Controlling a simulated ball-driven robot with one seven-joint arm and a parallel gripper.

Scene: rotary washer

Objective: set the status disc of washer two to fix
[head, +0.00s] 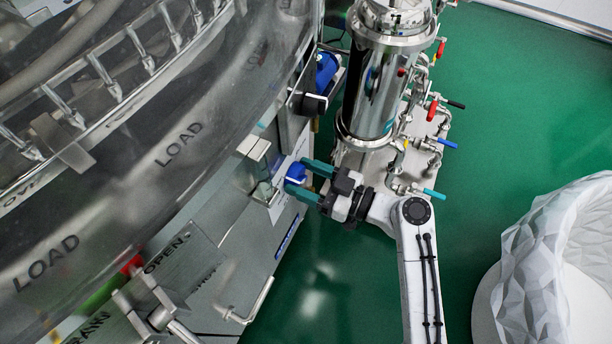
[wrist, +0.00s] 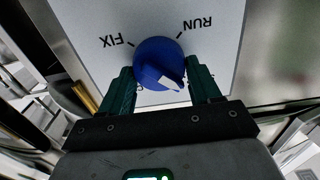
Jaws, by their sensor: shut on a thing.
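The status disc is a round blue knob (head: 295,173) on a pale plate (head: 282,190) on the front of the machine. In the wrist view the blue disc (wrist: 156,60) sits between the two green fingers of my gripper (wrist: 164,72), which is shut on it. The plate reads FIX (wrist: 118,41) at upper left and RUN (wrist: 198,25) at upper right, both upside down. The disc's white mark (wrist: 171,84) is at its lower right, away from both words. Other lettering below the disc is mostly hidden by the fingers. In the head view my gripper (head: 297,175) reaches the disc from the right.
A black knob (head: 314,104) and a blue part (head: 326,70) are further up the machine front. A steel cylinder (head: 368,95) with coloured valve handles stands close behind my gripper. A bent metal handle (head: 257,302) is below. Green floor (head: 520,120) is open to the right.

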